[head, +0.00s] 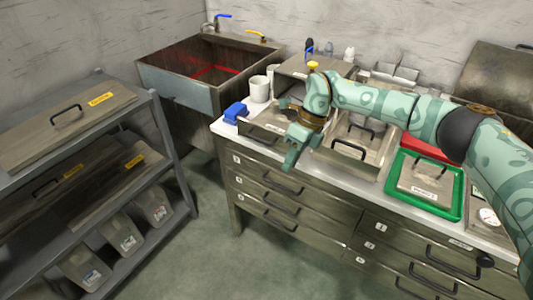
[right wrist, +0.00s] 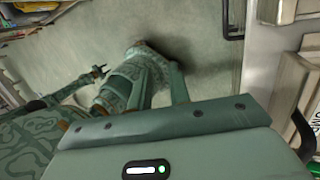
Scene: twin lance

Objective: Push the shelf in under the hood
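I cannot tell for sure which thing is the shelf. A grey rack (head: 152,95) with several levels stands at the left in the head view. A dark metal housing with a sloping front (head: 497,80) is at the upper right and may be the hood; my right arm hides part of its surroundings. My right gripper (head: 295,150) is above the counter's front edge, by the metal boxes; its finger gap is unclear. In the right wrist view, a small claw-like end on a teal arm (right wrist: 97,73) may be my left gripper; its state is unclear.
A white-topped counter (head: 222,128) with several drawers runs across the middle and right. On it are metal boxes, white cups (head: 259,88), a blue item (head: 235,112) and a green tray (head: 457,212). A sink (head: 178,95) stands behind. The floor (head: 215,215) between rack and drawers is clear.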

